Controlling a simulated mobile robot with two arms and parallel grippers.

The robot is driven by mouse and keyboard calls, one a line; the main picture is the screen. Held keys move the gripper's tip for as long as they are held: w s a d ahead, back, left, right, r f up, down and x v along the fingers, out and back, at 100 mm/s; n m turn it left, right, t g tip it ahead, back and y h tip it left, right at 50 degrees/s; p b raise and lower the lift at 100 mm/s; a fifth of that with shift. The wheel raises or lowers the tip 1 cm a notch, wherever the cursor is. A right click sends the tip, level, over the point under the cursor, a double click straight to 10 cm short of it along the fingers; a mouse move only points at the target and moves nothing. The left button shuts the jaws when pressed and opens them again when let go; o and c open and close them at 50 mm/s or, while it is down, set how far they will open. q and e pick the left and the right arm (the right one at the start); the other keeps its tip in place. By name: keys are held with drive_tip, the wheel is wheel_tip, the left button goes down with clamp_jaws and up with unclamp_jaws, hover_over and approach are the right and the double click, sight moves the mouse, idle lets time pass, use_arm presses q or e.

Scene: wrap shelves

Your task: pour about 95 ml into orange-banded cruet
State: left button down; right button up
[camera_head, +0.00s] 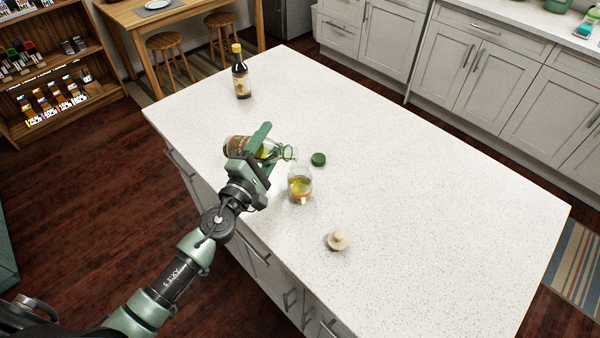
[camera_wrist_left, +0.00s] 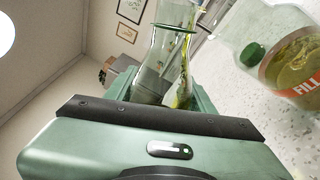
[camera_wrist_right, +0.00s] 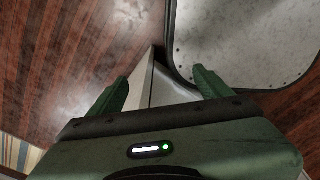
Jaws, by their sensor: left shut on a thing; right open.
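My left gripper (camera_head: 254,158) is shut on a clear glass bottle (camera_head: 270,150) with a brown label. The bottle is tipped close to level, its mouth pointing right, up beside the cruet's top. Its neck shows in the left wrist view (camera_wrist_left: 165,50), with yellow-green liquid inside. The orange-banded cruet (camera_head: 300,188) stands upright on the counter with yellow-green liquid in it. Its orange band, reading "FILL", shows in the left wrist view (camera_wrist_left: 292,62). I cannot make out a stream between them. My right gripper (camera_wrist_right: 160,88) is open and empty, outside the head view.
A green cap (camera_head: 318,159) lies behind the cruet, and a cream stopper (camera_head: 338,240) lies in front of it. A dark bottle with a yellow cap (camera_head: 241,78) stands at the far left of the white counter (camera_head: 430,210). The counter's right side is clear.

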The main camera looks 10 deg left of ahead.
use_arm(q)
drive_tip(key=shift+r, duration=0.25)
idle(0.6)
drive_tip(key=shift+d+f+n+b, duration=0.15)
drive_tip(key=shift+f+n+b, duration=0.25)
drive_tip(key=shift+f+n, duration=0.4)
drive_tip(key=shift+r, duration=0.15)
